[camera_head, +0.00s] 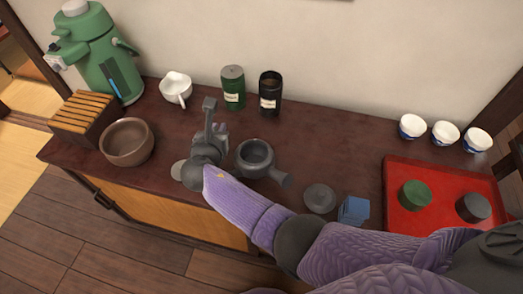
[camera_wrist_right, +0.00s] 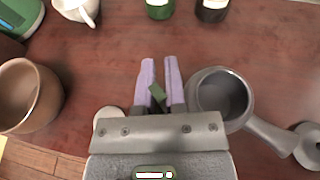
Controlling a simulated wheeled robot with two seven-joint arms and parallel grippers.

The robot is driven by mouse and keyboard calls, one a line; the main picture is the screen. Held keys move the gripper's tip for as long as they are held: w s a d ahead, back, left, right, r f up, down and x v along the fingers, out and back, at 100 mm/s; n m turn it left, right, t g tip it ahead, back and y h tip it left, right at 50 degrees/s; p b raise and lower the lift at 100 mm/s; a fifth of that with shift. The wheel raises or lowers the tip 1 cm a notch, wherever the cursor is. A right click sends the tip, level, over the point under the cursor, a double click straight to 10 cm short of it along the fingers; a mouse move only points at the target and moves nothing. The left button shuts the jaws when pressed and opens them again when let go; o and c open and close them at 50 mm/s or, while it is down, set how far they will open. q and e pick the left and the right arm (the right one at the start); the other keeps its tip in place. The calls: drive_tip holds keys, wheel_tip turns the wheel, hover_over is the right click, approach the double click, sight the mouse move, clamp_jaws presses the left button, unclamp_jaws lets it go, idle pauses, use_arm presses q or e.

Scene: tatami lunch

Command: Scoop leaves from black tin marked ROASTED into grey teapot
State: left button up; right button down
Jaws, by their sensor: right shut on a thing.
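The black tin (camera_head: 270,94) stands upright and open near the wall; its label is too small to read. It is cut off at the top edge of the right wrist view (camera_wrist_right: 211,9). The grey teapot (camera_head: 255,158) is open, with its handle toward the lower right; it also shows in the right wrist view (camera_wrist_right: 224,95). My right gripper (camera_head: 221,131) is over the table just left of the teapot. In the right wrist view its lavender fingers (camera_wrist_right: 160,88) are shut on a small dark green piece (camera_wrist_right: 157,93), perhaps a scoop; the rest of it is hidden.
A green tin (camera_head: 232,90) stands beside the black tin. A white spouted cup (camera_head: 176,87), brown bowl (camera_head: 127,142) and green flask (camera_head: 97,55) are left.

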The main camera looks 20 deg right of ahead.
drive_tip(key=shift+d, duration=0.1)
drive_tip(key=d, duration=0.1)
drive_tip(key=s+d+m+y+p, duration=0.1)
drive_tip(key=d+r+m+p, duration=0.1)
drive_tip(key=d, duration=0.1)
drive_tip(key=shift+s, duration=0.2)
drive_tip(key=s+d+m+t+y+b, duration=0.1)
drive_tip(key=s+d+m+y, duration=0.1)
drive_tip(key=d, duration=0.4)
drive_tip(key=shift+f+m, duration=0.35)
drive_tip(key=shift+m, duration=0.25)
drive_tip(key=shift+s+d+f+y+b, duration=0.1)
drive_tip(key=shift+d+f+y+b, duration=0.1)
drive_tip(key=shift+f+y+b, duration=0.15)
